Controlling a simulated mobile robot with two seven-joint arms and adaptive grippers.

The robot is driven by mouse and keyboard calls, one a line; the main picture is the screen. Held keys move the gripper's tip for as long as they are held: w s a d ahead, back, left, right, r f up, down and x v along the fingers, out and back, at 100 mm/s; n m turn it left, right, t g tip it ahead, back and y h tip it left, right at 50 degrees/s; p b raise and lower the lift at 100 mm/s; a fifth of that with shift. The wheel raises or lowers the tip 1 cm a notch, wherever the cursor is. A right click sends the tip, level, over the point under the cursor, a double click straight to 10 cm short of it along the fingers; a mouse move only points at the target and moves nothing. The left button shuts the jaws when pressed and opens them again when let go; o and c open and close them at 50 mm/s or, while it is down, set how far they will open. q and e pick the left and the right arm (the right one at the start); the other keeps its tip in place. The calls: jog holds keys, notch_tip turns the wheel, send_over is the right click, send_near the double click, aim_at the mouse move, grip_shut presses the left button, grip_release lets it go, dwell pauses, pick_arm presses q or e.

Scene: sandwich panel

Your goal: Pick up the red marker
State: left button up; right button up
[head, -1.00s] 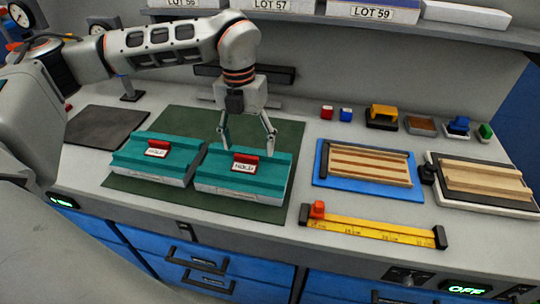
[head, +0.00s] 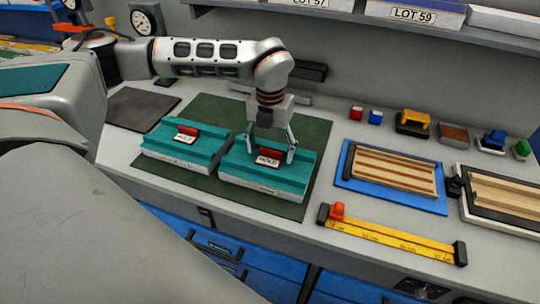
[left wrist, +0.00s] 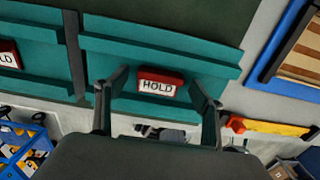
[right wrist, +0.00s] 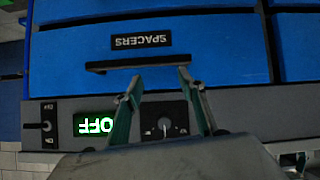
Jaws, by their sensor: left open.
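A red marker (head: 276,151) with a white HOLD label sits on the right teal panel (head: 237,163). It also shows in the left wrist view (left wrist: 161,76). A second, alike red marker (head: 189,130) sits on the left teal panel (head: 157,139). My left gripper (head: 271,154) is open over the right panel, its fingers to either side of the right marker. In the left wrist view, gaps show between the marker and both fingers (left wrist: 159,79). My right gripper (right wrist: 160,78) is open and empty, facing a blue drawer labelled SPACERS (right wrist: 230,50).
Both panels lie on a dark green mat (head: 318,150). To the right are a blue tray (head: 343,183) with wooden strips and a yellow ruler (head: 400,239) with a red stop. Small red and blue blocks stand behind. A shelf (head: 330,20) runs above.

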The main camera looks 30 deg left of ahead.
pick_arm(q)
jog(key=c, duration=1.2)
jog(key=shift+r, duration=0.15)
